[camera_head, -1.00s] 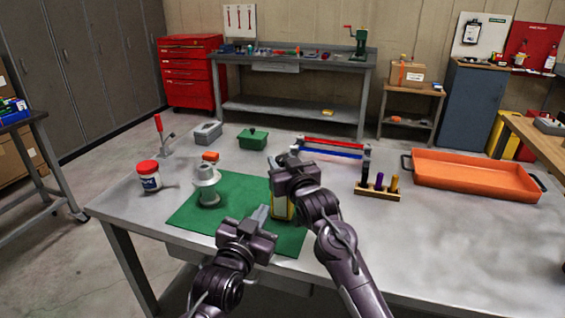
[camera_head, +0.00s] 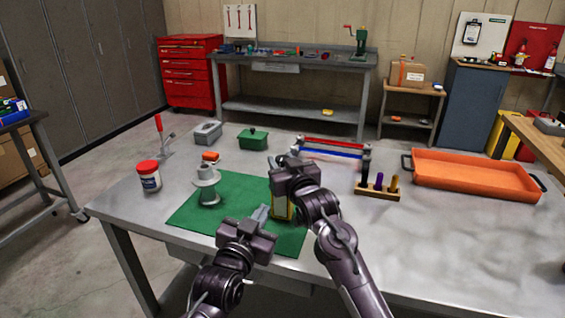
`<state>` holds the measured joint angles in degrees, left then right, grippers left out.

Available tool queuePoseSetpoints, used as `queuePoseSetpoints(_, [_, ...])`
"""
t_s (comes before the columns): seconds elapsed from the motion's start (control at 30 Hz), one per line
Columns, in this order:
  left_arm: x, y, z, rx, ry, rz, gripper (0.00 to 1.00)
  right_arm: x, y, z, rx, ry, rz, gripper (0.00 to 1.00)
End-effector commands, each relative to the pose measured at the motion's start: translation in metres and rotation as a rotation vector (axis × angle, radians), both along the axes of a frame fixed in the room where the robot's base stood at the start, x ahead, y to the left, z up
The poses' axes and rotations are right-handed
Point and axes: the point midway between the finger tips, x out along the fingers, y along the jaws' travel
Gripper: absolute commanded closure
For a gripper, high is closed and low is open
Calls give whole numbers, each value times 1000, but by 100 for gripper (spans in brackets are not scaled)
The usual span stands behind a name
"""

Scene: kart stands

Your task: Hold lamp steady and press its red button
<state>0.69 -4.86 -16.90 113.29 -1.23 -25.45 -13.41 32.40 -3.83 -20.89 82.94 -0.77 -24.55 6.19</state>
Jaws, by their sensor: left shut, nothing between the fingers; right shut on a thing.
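The lamp (camera_head: 281,208) is a yellow-edged upright body with a pale front, standing on the green mat (camera_head: 188,217). My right gripper (camera_head: 280,163) is shut on the lamp from above and hides its upper part. My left gripper (camera_head: 262,212) is shut and empty over the mat. Its fingertips point up toward the lamp and are just left of it in the picture; I cannot tell whether they touch. The red button is not visible.
A grey metal fitting (camera_head: 207,187) stands on the mat's left part. A white jar with red lid (camera_head: 148,176), a green box (camera_head: 252,139), a block with handled tools (camera_head: 377,190) and an orange tray (camera_head: 475,174) stand around. The right front table is clear.

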Motion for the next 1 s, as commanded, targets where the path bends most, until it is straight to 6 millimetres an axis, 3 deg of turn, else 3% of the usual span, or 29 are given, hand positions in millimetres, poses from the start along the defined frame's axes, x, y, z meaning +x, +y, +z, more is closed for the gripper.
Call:
queuePoseSetpoints(0.53, [3,-2,0,64,-71,-6,100,0,-1,-1,-2,1,-1,99])
queuePoseSetpoints(0.77, [9,-5,1,350,-413,-11,100,0,-1,-1,-2,1,-1,99])
queuePoseSetpoints(1.0, [1,0,-3,622,-778,31,100,0,-1,-1,-2,1,-1,99])
